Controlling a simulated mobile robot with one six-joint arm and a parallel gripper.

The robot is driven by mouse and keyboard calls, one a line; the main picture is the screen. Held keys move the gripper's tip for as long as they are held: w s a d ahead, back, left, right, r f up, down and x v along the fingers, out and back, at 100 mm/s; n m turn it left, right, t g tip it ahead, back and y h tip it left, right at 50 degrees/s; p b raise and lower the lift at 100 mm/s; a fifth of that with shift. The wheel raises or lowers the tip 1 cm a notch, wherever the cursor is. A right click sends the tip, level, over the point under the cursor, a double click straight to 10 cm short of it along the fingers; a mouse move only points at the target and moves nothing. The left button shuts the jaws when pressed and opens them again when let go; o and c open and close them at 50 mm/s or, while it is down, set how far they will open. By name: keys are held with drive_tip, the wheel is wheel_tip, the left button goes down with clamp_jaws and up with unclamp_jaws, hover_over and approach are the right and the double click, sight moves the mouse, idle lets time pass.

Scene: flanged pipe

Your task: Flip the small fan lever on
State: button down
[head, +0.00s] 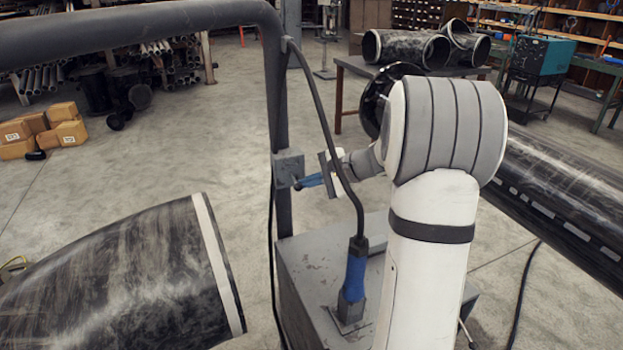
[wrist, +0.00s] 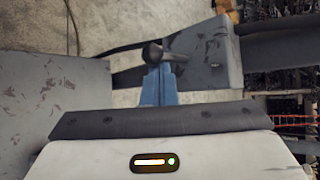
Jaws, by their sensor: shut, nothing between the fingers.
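A small grey box (head: 289,166) is fixed to the upright grey post in the head view. It also shows in the wrist view (wrist: 212,58). A short dark lever with a rounded knob (wrist: 152,53) sticks out from this box. I take it to be the fan lever; no label is readable. My gripper (head: 301,183) has blue fingers, shut with nothing between them. In the wrist view the fingertips (wrist: 157,68) are right at the knob, which overlaps their ends. I cannot tell whether they touch it. In the head view, the lever is small and partly merged with the fingertips.
A grey cabinet (head: 308,270) stands below my arm, with a blue connector (head: 355,272) and dark cable rising from it to the post. A large dark pipe (head: 125,280) lies at the lower left, and another pipe (head: 565,190) at right. Open floor lies left of the post.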

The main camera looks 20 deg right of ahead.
drive_tip(key=shift+r+m+g+p, duration=0.5)
drive_tip(key=shift+g+p, duration=0.3)
drive_tip(key=shift+p, duration=0.65)
drive_tip(key=shift+r, duration=0.35)
idle(1.4)
drive_tip(key=shift+w+r+p, duration=0.1)
drive_tip(key=shift+r+p, duration=0.55)
drive_tip(key=shift+r, duration=0.05)
drive_tip(key=shift+d+r, duration=0.15)
drive_tip(key=shift+r, duration=0.05)
drive_tip(key=p, duration=0.4)
approach(294, 179)
drive_tip(key=w+r+v, duration=0.1)
drive_tip(key=v, duration=0.4)
drive_tip(key=shift+f, duration=0.2)
